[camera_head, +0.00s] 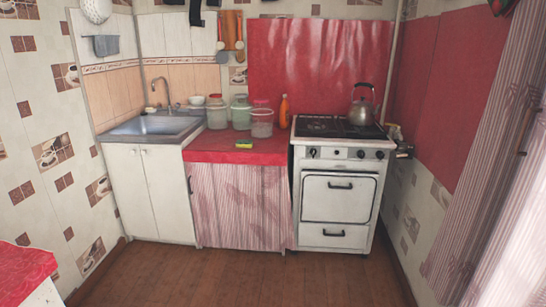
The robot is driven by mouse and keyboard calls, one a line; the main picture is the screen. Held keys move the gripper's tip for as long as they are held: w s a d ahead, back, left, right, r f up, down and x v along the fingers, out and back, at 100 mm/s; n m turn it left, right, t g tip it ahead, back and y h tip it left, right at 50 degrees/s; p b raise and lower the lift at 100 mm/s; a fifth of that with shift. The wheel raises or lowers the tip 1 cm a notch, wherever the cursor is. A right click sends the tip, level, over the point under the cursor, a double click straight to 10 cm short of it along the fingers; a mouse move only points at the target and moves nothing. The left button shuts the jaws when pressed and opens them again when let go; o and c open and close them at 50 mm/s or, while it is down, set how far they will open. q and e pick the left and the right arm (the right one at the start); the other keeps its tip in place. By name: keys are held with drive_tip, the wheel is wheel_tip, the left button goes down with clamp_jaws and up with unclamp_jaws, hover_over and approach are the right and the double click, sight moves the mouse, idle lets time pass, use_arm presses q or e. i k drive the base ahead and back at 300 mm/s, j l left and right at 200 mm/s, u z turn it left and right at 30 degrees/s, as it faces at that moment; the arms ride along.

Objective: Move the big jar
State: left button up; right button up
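Three jars stand in a group on the red oilcloth counter (200,153) between the sink and the stove. A jar with a red lid (217,114) stands at the left, next to the sink. A greenish jar (241,112) stands in the middle, towards the back. A clear jar with a pinkish-red lid (262,122) stands at the right, a little in front. I cannot tell for sure which one is the big jar. Neither of my grippers is in the view.
A yellow and green sponge (244,144) lies near the counter's front edge. An orange bottle (284,111) stands right of the jars. A kettle (364,105) sits on the stove (337,190). A sink (157,126) is at the left. The wooden floor (240,278) in front is clear.

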sight(261, 114)
drive_tip(key=i, duration=1.4)
drive_tip(key=i+j+z, duration=0.1)
drive_tip(key=i+z, duration=0.25)
drive_tip(key=i, duration=0.15)
drive_tip(key=i+j+z, duration=0.3)
drive_tip(key=i, duration=0.2)
drive_tip(key=i+j+z, duration=0.35)
drive_tip(key=i+l, duration=0.1)
drive_tip(key=i, duration=0.05)
